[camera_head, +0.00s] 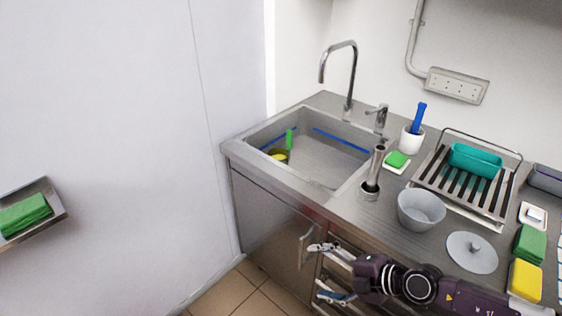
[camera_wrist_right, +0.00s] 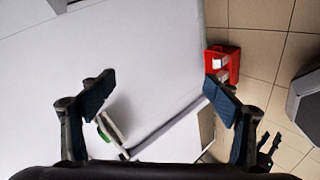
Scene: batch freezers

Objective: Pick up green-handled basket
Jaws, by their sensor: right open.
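A small yellow item (camera_head: 280,156) with an upright green handle (camera_head: 289,139) sits in the left part of the steel sink (camera_head: 237,146). It looks like the green-handled basket, but its shape is too small to make out fully. My right gripper (camera_head: 322,272) is open and empty, low in front of the counter and well below and right of the basket. In the wrist view its two fingers (camera_wrist_right: 160,92) stand wide apart with nothing between them. The basket does not show in the wrist view. My left gripper is not seen in the head view.
A tall faucet (camera_head: 350,75) rises behind the sink. A grey bowl (camera_head: 421,211), a round lid (camera_head: 472,253), sponges (camera_head: 525,280) and a drying rack (camera_head: 487,211) crowd the counter. A wall shelf (camera_head: 50,185) holds green cloths. A red object (camera_wrist_right: 222,62) stands on the floor.

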